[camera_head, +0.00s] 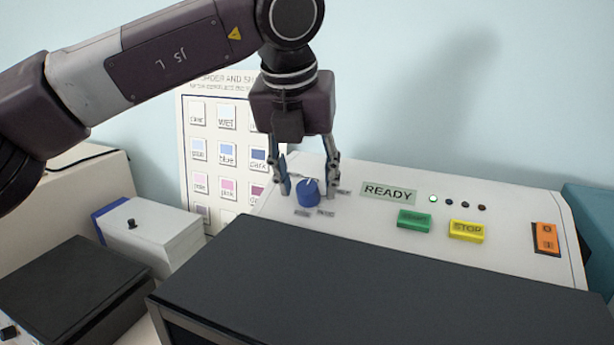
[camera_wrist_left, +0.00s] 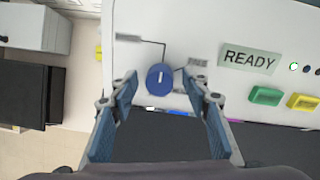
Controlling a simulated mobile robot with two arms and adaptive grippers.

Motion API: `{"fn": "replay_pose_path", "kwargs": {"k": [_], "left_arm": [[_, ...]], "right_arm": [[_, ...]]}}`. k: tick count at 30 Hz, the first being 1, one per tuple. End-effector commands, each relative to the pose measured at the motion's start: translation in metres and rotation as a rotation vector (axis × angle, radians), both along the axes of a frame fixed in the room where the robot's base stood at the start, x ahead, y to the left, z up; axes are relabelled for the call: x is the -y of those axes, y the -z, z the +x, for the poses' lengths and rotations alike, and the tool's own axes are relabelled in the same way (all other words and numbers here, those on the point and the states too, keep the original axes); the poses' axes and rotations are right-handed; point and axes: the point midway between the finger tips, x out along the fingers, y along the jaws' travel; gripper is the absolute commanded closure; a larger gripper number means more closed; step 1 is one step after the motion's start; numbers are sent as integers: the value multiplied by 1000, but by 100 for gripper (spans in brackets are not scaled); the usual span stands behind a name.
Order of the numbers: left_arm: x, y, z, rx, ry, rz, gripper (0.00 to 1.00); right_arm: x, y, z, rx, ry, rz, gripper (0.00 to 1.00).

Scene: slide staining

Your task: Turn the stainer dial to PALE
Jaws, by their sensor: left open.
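The blue stainer dial (camera_head: 308,193) sits on the sloped white panel of the stainer (camera_head: 375,213), with small labels around it that are too blurred to read surely. My left gripper (camera_head: 307,193) points down with its fingers on either side of the dial. It is open, with a gap on each side. In the left wrist view the dial (camera_wrist_left: 160,79) lies just beyond and between the fingertips (camera_wrist_left: 161,84), its white pointer line facing roughly up the picture. Thin dark lines run from near the dial to labels. My right gripper is out of view.
Right of the dial are a READY display (camera_head: 389,193), a lit green lamp, a green button (camera_head: 414,220), a yellow STOP button (camera_head: 467,231) and an orange switch (camera_head: 546,238). A colour chart (camera_head: 204,150) stands behind. Boxes stand at left; a dark cover (camera_head: 370,290) lies in front.

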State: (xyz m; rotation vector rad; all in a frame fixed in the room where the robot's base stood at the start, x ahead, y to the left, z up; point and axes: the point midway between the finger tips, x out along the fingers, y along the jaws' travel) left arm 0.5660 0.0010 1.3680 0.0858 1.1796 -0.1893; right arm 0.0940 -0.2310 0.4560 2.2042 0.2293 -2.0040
Motion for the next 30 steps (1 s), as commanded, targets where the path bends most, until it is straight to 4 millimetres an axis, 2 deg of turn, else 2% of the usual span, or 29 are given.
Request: {"fn": "replay_pose_path", "kwargs": {"k": [2, 5, 17, 30], "left_arm": [[0, 0, 0, 1, 0, 0, 56], [0, 0, 0, 1, 0, 0, 56], [0, 0, 0, 1, 0, -1, 98], [1, 0, 0, 16, 100, 33, 98]], "right_arm": [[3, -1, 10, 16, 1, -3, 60], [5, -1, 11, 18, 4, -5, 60], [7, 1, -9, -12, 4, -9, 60], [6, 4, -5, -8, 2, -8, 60]]}}
